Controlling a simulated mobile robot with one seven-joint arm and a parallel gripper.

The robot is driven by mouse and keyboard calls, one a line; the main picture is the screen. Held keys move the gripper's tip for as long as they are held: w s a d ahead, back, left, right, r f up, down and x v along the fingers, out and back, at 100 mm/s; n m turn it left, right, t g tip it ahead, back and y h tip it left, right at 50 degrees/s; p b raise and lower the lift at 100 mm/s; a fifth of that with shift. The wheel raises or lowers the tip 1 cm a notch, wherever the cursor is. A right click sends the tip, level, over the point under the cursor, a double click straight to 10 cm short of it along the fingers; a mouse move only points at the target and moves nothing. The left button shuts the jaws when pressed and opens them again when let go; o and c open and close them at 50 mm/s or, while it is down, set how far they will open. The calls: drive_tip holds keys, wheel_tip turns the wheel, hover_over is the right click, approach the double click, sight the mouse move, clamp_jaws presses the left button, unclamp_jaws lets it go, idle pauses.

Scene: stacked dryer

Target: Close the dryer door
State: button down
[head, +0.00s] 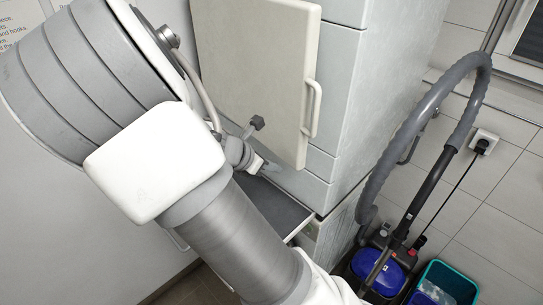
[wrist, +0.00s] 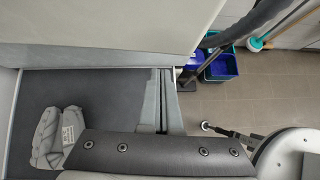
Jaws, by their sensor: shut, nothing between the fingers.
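The dryer door (head: 255,60) is a cream panel with a vertical handle (head: 312,108) on its right edge. It stands ajar, angled out from the pale grey stacked dryer (head: 345,110). In the wrist view a pale panel, apparently the door (wrist: 110,20), fills the upper left. My gripper (head: 268,166) is below the door's lower edge, partly hidden by my own arm. In the wrist view its two grey fingers (wrist: 161,75) are together and empty, just below the pale panel's lower edge. I cannot tell whether they touch it.
A dark shelf (head: 275,207) sticks out below the door; grey gloves or shoes (wrist: 57,135) lie on it. Tiled floor (wrist: 250,95) is open on the right.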

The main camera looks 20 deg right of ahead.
drive_tip(key=shift+w+d, duration=0.2)
drive_tip(key=shift+d, duration=0.7)
